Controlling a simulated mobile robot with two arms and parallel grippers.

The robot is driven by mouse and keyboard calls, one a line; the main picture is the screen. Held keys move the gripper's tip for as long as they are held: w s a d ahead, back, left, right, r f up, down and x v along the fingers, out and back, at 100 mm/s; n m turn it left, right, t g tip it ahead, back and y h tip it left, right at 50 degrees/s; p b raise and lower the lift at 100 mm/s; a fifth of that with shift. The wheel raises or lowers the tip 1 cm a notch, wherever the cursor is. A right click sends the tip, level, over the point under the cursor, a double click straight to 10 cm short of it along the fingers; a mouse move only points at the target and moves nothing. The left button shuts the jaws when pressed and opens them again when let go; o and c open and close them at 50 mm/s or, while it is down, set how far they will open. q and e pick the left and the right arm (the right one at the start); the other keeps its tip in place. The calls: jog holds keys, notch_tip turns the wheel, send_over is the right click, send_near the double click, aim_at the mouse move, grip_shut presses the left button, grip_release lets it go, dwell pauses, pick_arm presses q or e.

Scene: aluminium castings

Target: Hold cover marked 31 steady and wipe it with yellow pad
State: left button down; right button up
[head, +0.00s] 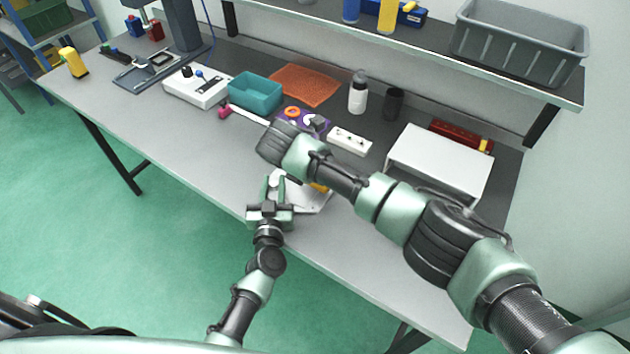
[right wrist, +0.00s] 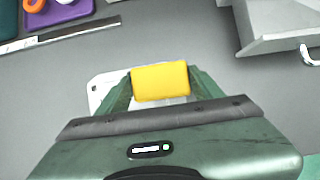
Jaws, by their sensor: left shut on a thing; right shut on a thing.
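The cover (head: 312,202), a pale grey plate, lies at the front edge of the table, partly hidden by my right arm. Its number cannot be read. My left gripper (head: 275,182) is shut on the cover's left side. My right gripper (right wrist: 160,88) is shut on the yellow pad (right wrist: 160,78), seen in the right wrist view. The pad is over the cover, whose pale corner (right wrist: 101,88) shows to the left of the fingers. In the head view only a bit of the yellow pad (head: 320,187) shows below my right arm. Whether pad and cover touch cannot be told.
Behind my right arm are a white power strip (head: 349,141), a white bottle (head: 358,95) and a dark cup (head: 393,103). A white stand (head: 440,160) is to the right. A teal bin (head: 256,92) and orange mat (head: 305,85) lie farther back. The table's front left is clear.

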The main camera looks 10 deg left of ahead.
jog(key=shift+r, duration=2.25)
pick_arm(q)
jog(key=c, duration=1.1)
grip_release()
jog(key=shift+o, duration=0.2)
jog(key=v, duration=1.2)
jog(key=shift+f, duration=0.1)
jog(key=shift+s, duration=0.1)
pick_arm(e)
jog(key=shift+f, duration=0.1)
